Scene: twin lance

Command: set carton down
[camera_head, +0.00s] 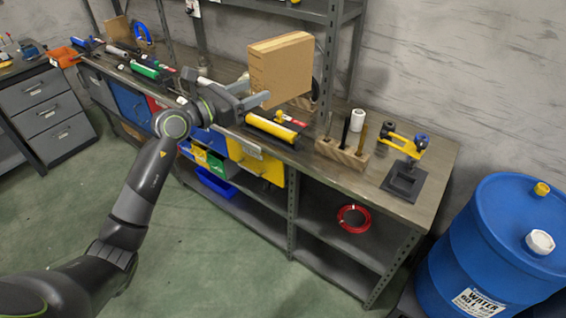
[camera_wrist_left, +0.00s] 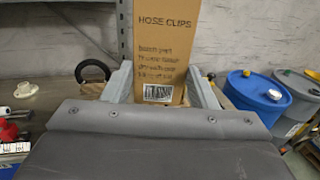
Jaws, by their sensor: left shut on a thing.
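A brown cardboard carton (camera_head: 281,70) shows above the workbench (camera_head: 420,205) in the head view. In the left wrist view the carton (camera_wrist_left: 160,45) stands upright between the fingers, with "HOSE CLIPS" printed on its face and a barcode low down. My left gripper (camera_head: 254,93) is shut on the carton's lower part. The carton appears held above the bench top; the gap beneath it is hard to judge. My right gripper is not in view.
A yellow cylinder in a black holder (camera_head: 270,128) and a wooden block with upright tools (camera_head: 342,152) lie near the bench's front edge. A blue barrel (camera_head: 490,245) is beside the bench.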

